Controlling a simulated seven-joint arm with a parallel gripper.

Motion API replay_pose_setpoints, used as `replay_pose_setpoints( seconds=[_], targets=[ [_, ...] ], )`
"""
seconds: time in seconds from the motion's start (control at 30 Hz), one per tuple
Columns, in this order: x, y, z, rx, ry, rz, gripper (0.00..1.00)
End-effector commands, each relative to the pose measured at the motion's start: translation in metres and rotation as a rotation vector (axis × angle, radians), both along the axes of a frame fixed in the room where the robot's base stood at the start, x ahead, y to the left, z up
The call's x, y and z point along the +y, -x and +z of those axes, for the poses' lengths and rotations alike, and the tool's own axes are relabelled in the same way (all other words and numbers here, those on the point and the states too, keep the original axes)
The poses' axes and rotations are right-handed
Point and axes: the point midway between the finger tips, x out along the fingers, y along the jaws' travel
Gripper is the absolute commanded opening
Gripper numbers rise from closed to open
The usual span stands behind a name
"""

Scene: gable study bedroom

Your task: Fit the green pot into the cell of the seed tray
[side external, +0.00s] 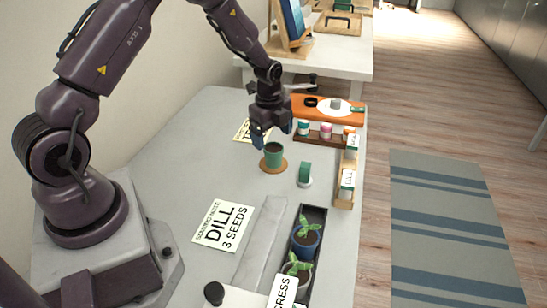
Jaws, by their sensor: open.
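The green pot (273,156), filled with dark soil, stands upright on a round orange-brown coaster (282,166) in the middle of the grey table. My gripper (272,139) is open just above the pot, pointing down, with its blue-tipped fingers apart. I cannot tell whether the fingers reach down beside the pot's rim. The dark seed tray (316,224) lies at the front right of the table. It holds a blue pot (305,242) with a seedling and a pale pot (297,270) with a seedling. A sign hides part of the tray's near end.
A wooden rack (346,183) with labelled packets runs along the right edge. A DILL card (223,225) lies flat at the front left.

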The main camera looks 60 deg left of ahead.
Motion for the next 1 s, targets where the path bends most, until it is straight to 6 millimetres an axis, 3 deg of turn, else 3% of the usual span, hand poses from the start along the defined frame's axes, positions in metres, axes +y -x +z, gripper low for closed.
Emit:
replay_pose_setpoints(
  seconds=[0.23, 0.5, 0.8, 0.87, 1.0],
  targets=[
    [0.001, -0.002, -0.020, 0.001, -0.001, 0.001, 0.86],
    [0.002, -0.006, -0.057, 0.001, -0.001, 0.002, 0.86],
    [0.002, -0.007, -0.062, -0.002, -0.001, 0.002, 0.86],
    [0.002, -0.007, -0.062, -0.002, -0.001, 0.002, 0.74],
    [0.002, -0.007, -0.062, -0.001, -0.001, 0.002, 0.42]
  ],
)
